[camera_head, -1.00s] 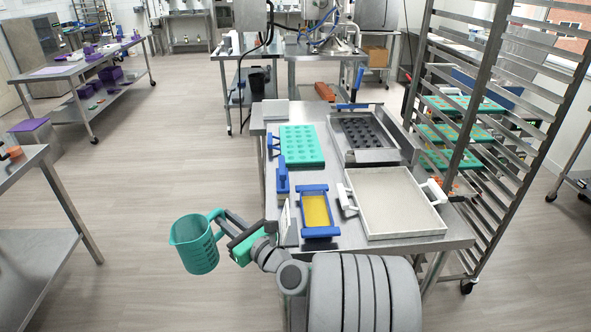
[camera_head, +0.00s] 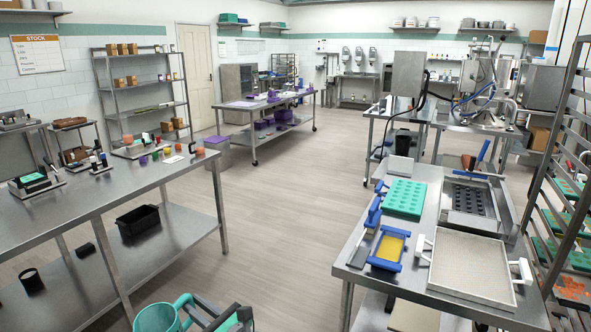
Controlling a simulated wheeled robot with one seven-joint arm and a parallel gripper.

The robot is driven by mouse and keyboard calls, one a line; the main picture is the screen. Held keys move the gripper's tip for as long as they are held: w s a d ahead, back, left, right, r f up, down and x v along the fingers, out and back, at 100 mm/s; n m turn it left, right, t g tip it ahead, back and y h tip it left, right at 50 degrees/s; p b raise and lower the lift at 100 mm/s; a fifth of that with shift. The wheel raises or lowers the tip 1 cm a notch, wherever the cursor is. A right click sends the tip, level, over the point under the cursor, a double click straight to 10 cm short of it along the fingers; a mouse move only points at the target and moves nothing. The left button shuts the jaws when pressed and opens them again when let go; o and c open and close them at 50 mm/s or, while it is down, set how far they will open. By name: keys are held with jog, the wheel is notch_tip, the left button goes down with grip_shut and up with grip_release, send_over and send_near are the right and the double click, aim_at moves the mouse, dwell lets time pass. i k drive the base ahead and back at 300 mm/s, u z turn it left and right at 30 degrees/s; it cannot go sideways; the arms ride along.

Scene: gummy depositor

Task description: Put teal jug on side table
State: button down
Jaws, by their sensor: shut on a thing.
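The teal jug (camera_head: 158,318) is at the bottom edge of the head view, with its lower part cut off by the frame. My gripper (camera_head: 192,306) is shut on the jug's handle, at the jug's right side. The jug is held up over the floor, between the long steel table (camera_head: 130,190) on the left and the steel work table (camera_head: 425,302) on the right. No table is marked as the side table, so I cannot tell which one it is.
The left table bears small coloured cups and devices, with a black bin (camera_head: 138,220) on its lower shelf. The right table holds a teal mould (camera_head: 405,197), a yellow-bottomed blue frame (camera_head: 389,248) and a white tray (camera_head: 470,270). The floor between is clear.

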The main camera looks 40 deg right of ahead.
aim_at(435, 172)
jog(key=z, duration=0.35)
jog(key=i, duration=1.95)
jog(key=z, duration=0.65)
jog(key=i, duration=2.65)
jog(key=z, duration=0.7)
jog(key=i, duration=2.15)
jog(key=z, duration=1.65)
jog(key=i, duration=1.75)
jog(key=z, duration=1.2)
jog(key=i, duration=0.2)
jog(key=z, duration=0.05)
